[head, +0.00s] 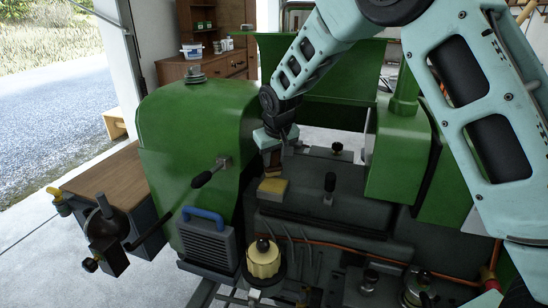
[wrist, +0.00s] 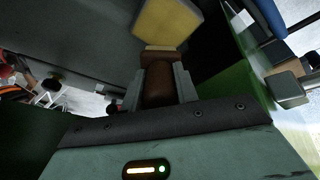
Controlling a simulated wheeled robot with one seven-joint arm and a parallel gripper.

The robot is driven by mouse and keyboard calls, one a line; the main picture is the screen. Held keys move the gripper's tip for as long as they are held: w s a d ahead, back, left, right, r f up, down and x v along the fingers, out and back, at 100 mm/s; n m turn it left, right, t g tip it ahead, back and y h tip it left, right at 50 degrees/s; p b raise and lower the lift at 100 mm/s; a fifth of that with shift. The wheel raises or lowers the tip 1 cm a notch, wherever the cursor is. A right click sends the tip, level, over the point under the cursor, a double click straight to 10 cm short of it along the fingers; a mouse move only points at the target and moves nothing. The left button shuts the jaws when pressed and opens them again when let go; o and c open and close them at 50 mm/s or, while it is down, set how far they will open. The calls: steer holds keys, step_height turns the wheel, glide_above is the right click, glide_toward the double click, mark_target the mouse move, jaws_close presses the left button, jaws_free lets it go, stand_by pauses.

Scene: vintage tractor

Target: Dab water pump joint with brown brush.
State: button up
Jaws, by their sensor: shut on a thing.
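My gripper (head: 272,146) points down over the left part of the tractor engine (head: 315,205), beside the green hood (head: 195,130). It is shut on the brown brush (wrist: 158,88), whose brown body shows between the two fingers in the wrist view. The brush (head: 272,161) hangs downward with its lower end near a yellow-topped block (head: 272,186) on the engine. The block also shows beyond the brush tip in the wrist view (wrist: 166,24). I cannot tell whether brush and block touch. I cannot single out the water pump joint with certainty.
A grey box with a blue handle (head: 205,235) and a cream ribbed knob (head: 263,259) stand lower down. A copper pipe (head: 340,246) runs along the engine. A wooden cabinet (head: 215,66) stands behind.

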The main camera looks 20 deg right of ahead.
steer(key=shift+r, duration=0.15)
steer(key=shift+r+p, duration=1.7)
steer(key=shift+r, duration=0.75)
